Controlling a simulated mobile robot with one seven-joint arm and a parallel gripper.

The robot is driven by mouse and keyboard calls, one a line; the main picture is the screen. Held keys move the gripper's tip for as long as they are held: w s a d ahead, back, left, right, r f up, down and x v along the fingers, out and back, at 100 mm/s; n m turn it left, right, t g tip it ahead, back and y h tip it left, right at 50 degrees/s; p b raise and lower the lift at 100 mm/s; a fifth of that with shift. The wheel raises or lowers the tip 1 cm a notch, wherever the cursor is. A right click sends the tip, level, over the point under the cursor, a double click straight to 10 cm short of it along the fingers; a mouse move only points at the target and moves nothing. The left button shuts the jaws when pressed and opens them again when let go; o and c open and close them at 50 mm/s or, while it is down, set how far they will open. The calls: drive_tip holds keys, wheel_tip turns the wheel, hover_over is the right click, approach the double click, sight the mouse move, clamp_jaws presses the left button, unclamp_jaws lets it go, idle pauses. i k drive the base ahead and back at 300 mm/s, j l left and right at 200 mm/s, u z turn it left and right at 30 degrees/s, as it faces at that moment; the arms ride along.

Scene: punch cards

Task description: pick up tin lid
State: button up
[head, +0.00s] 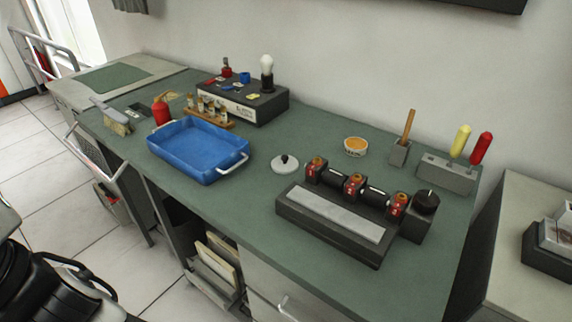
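A round, pale grey lid (285,166) with a black knob on top lies on the green bench top (262,207). It looks like the tin lid. It sits near the middle of the bench, between the blue tray and the dark device with the rollers, with its knob up and nothing on it. My gripper's fingers do not show. Dark parts at the lower left edge seem to be mine.
The blue tray (192,152) is left of the lid, and the dark roller device (333,222) is close on its right. An orange-topped tin (355,146) stands behind to the right. A box with a bulb (243,102) stands behind. Bench in front is clear.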

sight(284, 164)
drive_tip(key=i+j+z, duration=0.3)
drive_tip(key=i+j, duration=0.15)
drive_tip(key=j, duration=0.2)
drive_tip(key=i+j+z, duration=0.2)
drive_tip(key=j, duration=0.15)
